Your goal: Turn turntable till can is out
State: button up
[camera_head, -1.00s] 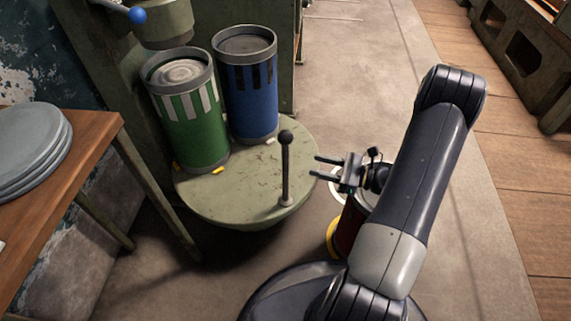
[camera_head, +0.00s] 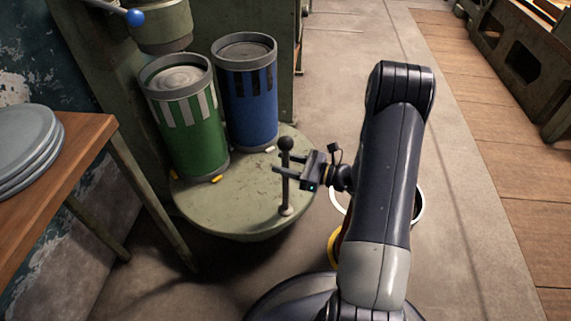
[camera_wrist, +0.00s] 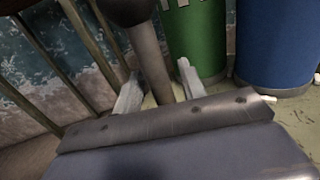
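The round pale green turntable (camera_head: 235,205) juts out from under the green machine. A green can (camera_head: 190,125) with white stripes and a blue can (camera_head: 248,95) with dark stripes stand upright on its back part. A dark post with a ball knob (camera_head: 285,178) rises from the turntable's front right edge. My gripper (camera_head: 278,175) is at the post, below the knob. In the wrist view the post (camera_wrist: 150,60) stands between the two pale fingers (camera_wrist: 160,88). The fingers are apart, with gaps beside the post.
A wooden table (camera_head: 75,150) with stacked grey plates (camera_head: 28,145) is at the left. A blue-knobbed lever (camera_head: 134,17) is above the cans. A white-rimmed container (camera_head: 417,208) is partly hidden behind my arm. Open floor (camera_head: 350,60) lies beyond.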

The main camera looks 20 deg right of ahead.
grip_shut()
dwell(0.4)
